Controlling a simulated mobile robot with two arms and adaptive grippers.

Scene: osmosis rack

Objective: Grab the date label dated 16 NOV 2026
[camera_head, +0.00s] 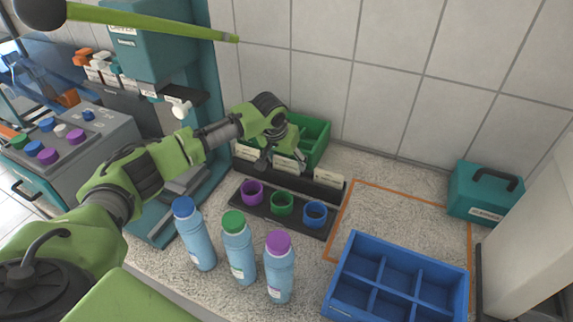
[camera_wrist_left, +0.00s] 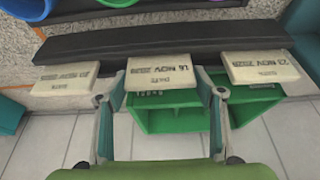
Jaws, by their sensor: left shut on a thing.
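Three cream date labels stand in a row on a black holder (camera_wrist_left: 150,40). In the left wrist view the middle label (camera_wrist_left: 160,72) reads 16 NOV 2026, upside down. The left-hand label (camera_wrist_left: 66,77) and right-hand label (camera_wrist_left: 259,67) carry other, less legible dates. My left gripper (camera_wrist_left: 162,88) has one finger at each side of the middle label and is shut on it, with the label still at the holder. In the head view the left gripper (camera_head: 284,160) reaches down over the holder and partly covers the middle label. My right gripper is not in view.
A green bin (camera_head: 317,135) stands behind the labels. Purple, green and blue rings (camera_head: 282,202) sit in front. Several capped bottles (camera_head: 238,250) stand nearer. A blue divided tray (camera_head: 398,280) and teal case (camera_head: 485,192) are at the right. The orange-outlined area is mostly clear.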

